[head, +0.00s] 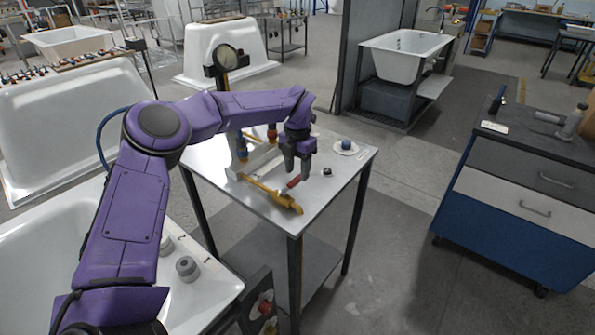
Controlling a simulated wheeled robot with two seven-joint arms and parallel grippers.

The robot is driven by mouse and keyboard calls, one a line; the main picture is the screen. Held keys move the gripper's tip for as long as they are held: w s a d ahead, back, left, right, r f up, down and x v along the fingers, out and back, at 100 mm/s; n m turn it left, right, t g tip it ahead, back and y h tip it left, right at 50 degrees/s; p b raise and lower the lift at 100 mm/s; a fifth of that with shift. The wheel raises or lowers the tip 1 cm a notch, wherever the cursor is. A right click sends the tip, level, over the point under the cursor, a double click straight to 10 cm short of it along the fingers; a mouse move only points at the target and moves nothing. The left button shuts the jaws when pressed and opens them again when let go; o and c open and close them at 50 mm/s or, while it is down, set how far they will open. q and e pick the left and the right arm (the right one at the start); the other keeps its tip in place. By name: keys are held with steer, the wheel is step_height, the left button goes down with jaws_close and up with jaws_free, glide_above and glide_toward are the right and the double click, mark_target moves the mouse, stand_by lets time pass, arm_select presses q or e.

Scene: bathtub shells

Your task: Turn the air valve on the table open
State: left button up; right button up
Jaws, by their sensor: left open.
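A small white-topped table (330,178) stands in the middle of the head view. On it lies a yellow pipe-like fitting (262,188) with a thicker yellow end (290,204) near the table's front edge. A short red handle (293,182) shows beside it; I take this for the air valve's lever, but its joint to the fitting is unclear. My left gripper (297,172) points down just above the red handle, with its jaws open. I cannot tell whether its fingers touch the handle. My forearm hides part of the table's back. My right gripper is not in view.
A round gauge (226,57) stands behind my left arm. A white tub (40,235) is at lower left, a blue drawer cabinet (520,215) at right.

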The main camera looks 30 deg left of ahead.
arm_select(q)
steer(key=shift+d+f, duration=0.15)
steer(key=shift+f, duration=0.7)
jaws_close()
